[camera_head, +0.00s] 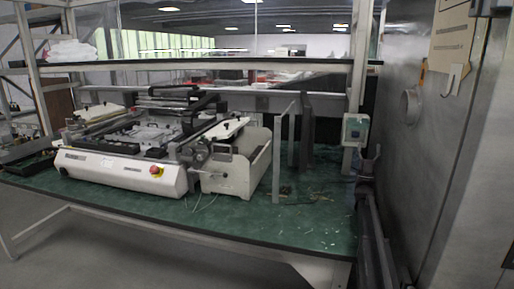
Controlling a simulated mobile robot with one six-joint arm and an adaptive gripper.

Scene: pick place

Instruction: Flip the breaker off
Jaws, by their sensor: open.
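A small light-grey box with a teal-green edge (355,130), which looks like the breaker, is mounted on the pale upright post at the right rear of the green workbench. Its switch is too small to make out. My gripper (369,154) is dark, and its two fingers point up and stand apart with nothing seen between them. In the picture it is just below and slightly right of the box. Whether it touches the box or the post cannot be told. My dark arm runs down from it to the bottom edge.
A white and black machine with a red button (155,170) fills the left of the green bench (310,220). Grey upright plates (291,140) stand left of the box. A large grey metal wall (430,140) closes in on the right. A shelf (250,64) runs above.

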